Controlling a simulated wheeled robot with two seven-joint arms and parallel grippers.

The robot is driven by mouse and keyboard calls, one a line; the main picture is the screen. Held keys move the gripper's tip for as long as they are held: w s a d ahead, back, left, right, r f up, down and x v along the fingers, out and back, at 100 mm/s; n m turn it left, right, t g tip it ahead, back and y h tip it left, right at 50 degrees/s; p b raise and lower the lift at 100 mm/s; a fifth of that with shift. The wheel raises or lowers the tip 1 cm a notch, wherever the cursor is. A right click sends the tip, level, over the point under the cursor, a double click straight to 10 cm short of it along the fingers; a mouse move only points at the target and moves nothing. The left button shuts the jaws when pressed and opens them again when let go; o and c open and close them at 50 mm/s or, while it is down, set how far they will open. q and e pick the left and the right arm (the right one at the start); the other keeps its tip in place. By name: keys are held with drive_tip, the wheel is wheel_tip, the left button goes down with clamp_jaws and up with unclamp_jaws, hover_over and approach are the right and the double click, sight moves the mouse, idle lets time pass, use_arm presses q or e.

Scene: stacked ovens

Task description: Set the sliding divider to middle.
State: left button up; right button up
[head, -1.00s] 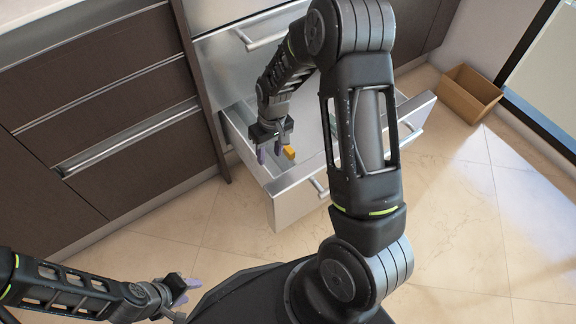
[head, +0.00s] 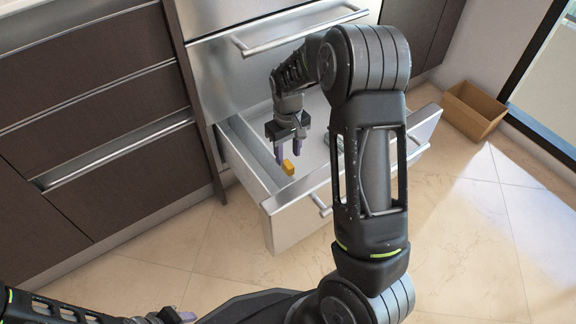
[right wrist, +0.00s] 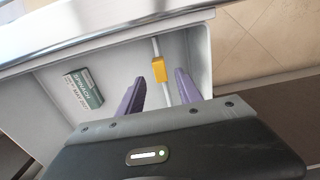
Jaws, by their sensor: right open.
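The sliding divider shows in the right wrist view as a thin pale bar with an orange-yellow block (right wrist: 159,69) on it. The block also shows in the head view (head: 288,168), inside the pulled-out drawer (head: 285,222), toward its left side. My right gripper (head: 288,153) is open above the drawer. Its purple fingertips (right wrist: 160,92) are apart, with the block just beyond them and the bar running between them in the picture. They do not appear to touch the block. My left gripper (head: 178,317) is cut off at the bottom edge of the head view.
A drawer handle (head: 300,32) sticks out above the open drawer. A brown open box (head: 472,110) stands on the floor at right. Much tiled floor is clear.

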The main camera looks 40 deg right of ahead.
sight(288, 164)
wheel_tip(288, 164, down, 6)
drive_tip(key=shift+r+b, duration=0.2)
drive_tip(key=shift+b, duration=0.75)
clamp_jaws()
idle(0.7)
